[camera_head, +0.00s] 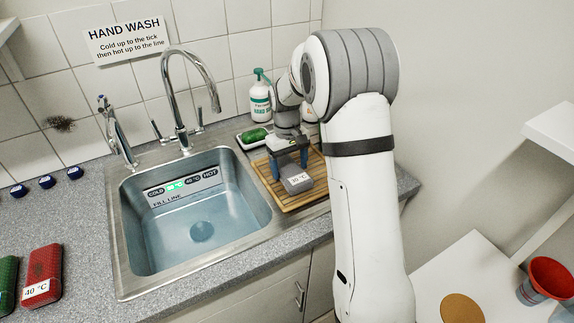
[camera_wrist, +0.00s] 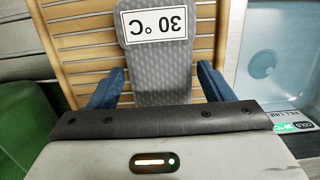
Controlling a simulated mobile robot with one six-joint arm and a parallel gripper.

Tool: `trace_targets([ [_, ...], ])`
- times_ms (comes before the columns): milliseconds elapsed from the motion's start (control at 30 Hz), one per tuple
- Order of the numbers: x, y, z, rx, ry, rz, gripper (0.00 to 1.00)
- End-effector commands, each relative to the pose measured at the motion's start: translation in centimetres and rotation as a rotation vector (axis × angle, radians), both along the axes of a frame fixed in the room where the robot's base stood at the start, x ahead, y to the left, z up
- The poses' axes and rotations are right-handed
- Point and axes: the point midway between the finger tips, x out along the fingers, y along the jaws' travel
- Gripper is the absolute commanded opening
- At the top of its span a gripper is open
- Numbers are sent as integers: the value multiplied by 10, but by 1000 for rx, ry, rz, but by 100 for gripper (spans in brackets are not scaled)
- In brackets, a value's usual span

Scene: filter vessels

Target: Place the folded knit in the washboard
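A grey folded knit (camera_head: 298,186) with a white "30 °C" label lies on the wooden slatted washboard (camera_head: 286,202), right of the sink. In the wrist view the knit (camera_wrist: 160,68) lies lengthwise over the slats of the washboard (camera_wrist: 80,42). My gripper (camera_head: 289,160) is low over the back part of the knit. In the wrist view its blue fingers (camera_wrist: 160,88) stand on either side of the knit, with a narrow gap showing at each side. The knit's near end is hidden under my gripper. Whether the fingertips touch the slats cannot be told.
The steel sink (camera_head: 262,215) holds water, with temperature marks on its back wall. A green item (camera_head: 254,135) on a white dish and a soap bottle (camera_head: 260,100) stand behind the washboard. Red (camera_head: 42,270) and green (camera_head: 7,280) folded pieces lie at the left.

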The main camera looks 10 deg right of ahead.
Motion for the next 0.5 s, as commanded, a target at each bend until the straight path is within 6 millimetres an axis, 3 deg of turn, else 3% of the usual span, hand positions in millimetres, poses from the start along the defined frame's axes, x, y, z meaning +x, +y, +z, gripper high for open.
trace_targets([
  [133, 0, 0, 0, 0, 0, 0, 86],
  [500, 2, 0, 10, 0, -3, -1, 87],
])
